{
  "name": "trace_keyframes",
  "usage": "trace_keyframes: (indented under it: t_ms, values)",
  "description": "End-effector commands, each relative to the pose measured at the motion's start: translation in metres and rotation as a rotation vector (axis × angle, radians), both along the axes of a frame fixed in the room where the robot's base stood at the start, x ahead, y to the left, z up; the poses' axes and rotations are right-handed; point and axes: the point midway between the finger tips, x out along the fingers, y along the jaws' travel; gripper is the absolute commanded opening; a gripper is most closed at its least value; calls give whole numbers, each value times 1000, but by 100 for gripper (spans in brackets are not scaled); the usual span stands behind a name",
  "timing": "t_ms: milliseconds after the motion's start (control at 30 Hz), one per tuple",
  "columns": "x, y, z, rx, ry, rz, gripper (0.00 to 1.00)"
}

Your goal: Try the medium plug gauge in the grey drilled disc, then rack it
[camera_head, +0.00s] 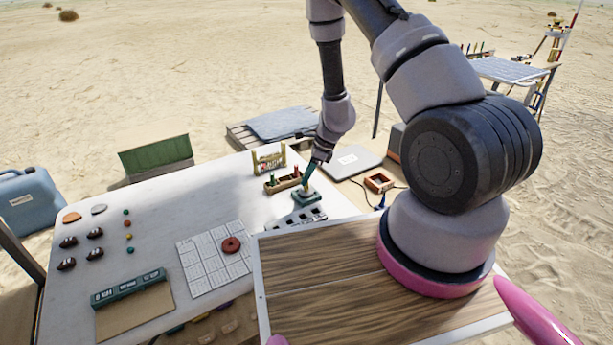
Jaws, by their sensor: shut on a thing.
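My gripper (308,181) points down over a small green square block (307,201) near the table's right end. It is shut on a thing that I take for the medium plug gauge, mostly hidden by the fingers. A small pale grey round piece (306,191) lies on the block, right under the fingertips, and could be the grey drilled disc. I cannot tell whether the gauge's tip is in its hole. A small wooden rack (284,184) with red and green upright pieces stands just left of my gripper.
A wooden frame stand (267,162) is behind the rack. A grey holed plate (306,217) lies in front of the block. A red ring (231,245) sits on a white grid (204,266). Dark lumps (95,233) and small coloured balls (128,236) lie left. The table's middle is clear.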

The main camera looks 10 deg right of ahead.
Motion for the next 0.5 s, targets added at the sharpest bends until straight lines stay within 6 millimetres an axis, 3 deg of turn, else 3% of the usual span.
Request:
trace_keyframes:
  t_ms: [500]
  values:
    - [0, 0, -4, 0, 0, 0, 0]
